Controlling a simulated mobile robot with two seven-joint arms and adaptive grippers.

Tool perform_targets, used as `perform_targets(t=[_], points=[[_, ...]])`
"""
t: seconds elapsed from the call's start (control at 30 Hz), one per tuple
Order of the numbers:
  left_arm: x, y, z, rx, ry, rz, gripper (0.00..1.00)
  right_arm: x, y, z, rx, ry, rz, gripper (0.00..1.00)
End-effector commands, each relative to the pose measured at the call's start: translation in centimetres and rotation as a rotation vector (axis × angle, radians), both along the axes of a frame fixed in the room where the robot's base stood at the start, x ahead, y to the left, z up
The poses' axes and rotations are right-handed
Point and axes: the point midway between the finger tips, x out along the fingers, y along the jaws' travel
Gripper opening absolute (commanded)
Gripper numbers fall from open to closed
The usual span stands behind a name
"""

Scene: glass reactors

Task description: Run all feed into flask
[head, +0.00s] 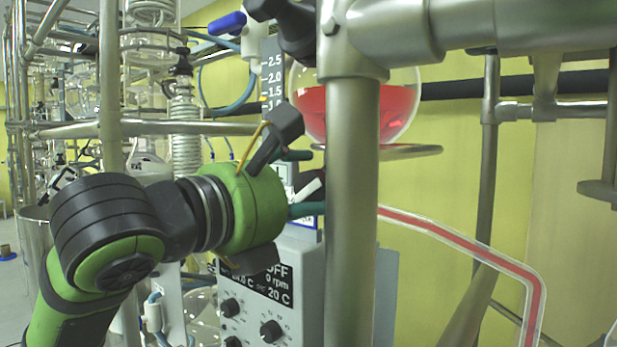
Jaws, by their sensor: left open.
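A round glass flask (398,112) with red liquid sits on a metal ring at upper right, partly hidden by a thick steel post. A clear tube with red liquid (465,245) runs from behind the post down to the right. A white valve with a blue handle (228,23) is at the top, left of the post. My left gripper (287,192) is in the middle, left of the post, its black fingers spread. A small white and black part and a teal piece show just beyond it; I cannot tell whether it touches them. My right gripper is not in view.
The steel post (350,220) stands close to the right of my left gripper. A grey control box (275,320) reading OFF, 0 rpm, 20 C is below. A scale strip (271,75) is above. Frame pipes and coiled glassware (185,135) fill the left.

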Motion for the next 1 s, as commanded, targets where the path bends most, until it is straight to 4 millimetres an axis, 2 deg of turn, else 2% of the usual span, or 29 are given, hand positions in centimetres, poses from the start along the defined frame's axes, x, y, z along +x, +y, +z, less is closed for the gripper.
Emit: perform_targets(t=[0.23,0.27,0.3,0.4,0.77,1.0], points=[[0.16,-0.07,-0.08,0.000,0.000,0.001,0.72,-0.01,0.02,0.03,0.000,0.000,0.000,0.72],[0.16,-0.07,-0.07,0.000,0.000,0.001,0.68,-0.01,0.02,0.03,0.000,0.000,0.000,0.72],[0.15,-0.06,-0.07,-0.001,0.000,0.001,0.52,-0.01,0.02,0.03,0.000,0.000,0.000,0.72],[0.15,-0.06,-0.06,-0.001,0.000,0.001,0.15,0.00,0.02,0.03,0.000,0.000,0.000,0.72],[0.15,-0.02,-0.04,-0.023,0.015,0.002,0.15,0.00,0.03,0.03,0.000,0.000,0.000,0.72],[0.15,0.03,-0.02,-0.122,0.081,0.003,0.15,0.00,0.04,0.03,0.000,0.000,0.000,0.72]])
